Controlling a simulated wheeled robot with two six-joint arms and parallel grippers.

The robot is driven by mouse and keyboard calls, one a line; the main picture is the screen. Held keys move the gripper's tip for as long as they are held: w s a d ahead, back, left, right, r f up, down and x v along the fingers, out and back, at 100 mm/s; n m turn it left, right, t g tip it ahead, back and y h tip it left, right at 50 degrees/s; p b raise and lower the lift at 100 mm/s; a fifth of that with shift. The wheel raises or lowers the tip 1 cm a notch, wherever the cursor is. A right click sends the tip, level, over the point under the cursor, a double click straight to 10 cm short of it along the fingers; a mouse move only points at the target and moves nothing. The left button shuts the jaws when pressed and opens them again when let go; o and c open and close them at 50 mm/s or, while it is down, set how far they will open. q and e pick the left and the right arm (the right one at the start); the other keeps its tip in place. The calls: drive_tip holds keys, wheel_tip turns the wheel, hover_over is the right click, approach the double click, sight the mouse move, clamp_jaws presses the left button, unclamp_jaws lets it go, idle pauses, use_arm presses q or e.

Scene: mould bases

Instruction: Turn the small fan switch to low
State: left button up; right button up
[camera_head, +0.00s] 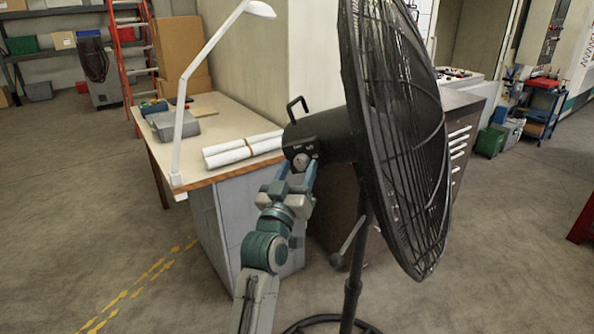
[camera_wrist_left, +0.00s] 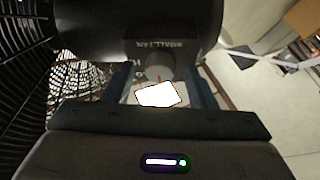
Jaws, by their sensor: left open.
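The black pedestal fan (camera_head: 400,130) stands right of the middle in the head view, its round cage facing right. Its motor housing (camera_head: 325,135) points left, and a small round grey switch knob (camera_head: 300,161) sits low on it. My left gripper (camera_head: 298,172) reaches up from below, open, with its fingertips at the knob. In the left wrist view the housing (camera_wrist_left: 140,25) carries lettering that seems to read "SMALL FAN". The knob (camera_wrist_left: 155,72) lies between the two fingers of my left gripper (camera_wrist_left: 160,85). I cannot tell whether they touch it, nor its setting.
A workbench (camera_head: 235,110) with rolled white paper (camera_head: 243,150) and a white lamp (camera_head: 190,75) stands to the left. A dark drawer cabinet (camera_head: 460,125) is behind the fan. The fan cage (camera_wrist_left: 30,70) is close on the left in the wrist view. The floor at left is clear.

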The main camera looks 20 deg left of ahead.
use_arm(q)
drive_tip(key=c, duration=1)
drive_tip(key=shift+o, duration=0.2)
drive_tip(key=shift+f+m+h+b, duration=0.15)
drive_tip(key=shift+m+h+b, duration=0.25)
drive_tip(key=shift+m+b, duration=0.4)
drive_tip(key=m+h+b, duration=0.2)
drive_tip(key=m, duration=0.1)
drive_tip(key=shift+a, duration=0.15)
drive_tip(key=m+h+b, duration=0.1)
drive_tip(key=m, duration=0.1)
drive_tip(key=shift+a+m+g+b, duration=0.1)
drive_tip(key=shift+m+g+b, duration=0.2)
drive_tip(key=shift+b, duration=0.1)
drive_tip(key=shift+m+g+h+b, duration=0.4)
drive_tip(key=shift+m+h+b, duration=0.15)
drive_tip(key=shift+m, duration=0.55)
drive_tip(key=shift+a+r+m+g+h+b, duration=0.15)
drive_tip(key=shift+m+h+b, duration=0.1)
drive_tip(key=shift+m, duration=0.4)
drive_tip(key=shift+d+r+m+g+h+b, duration=0.15)
drive_tip(key=shift+m+h+b, duration=0.1)
drive_tip(key=shift+m, duration=0.4)
drive_tip(key=shift+a, duration=0.1)
drive_tip(key=shift+m, duration=0.4)
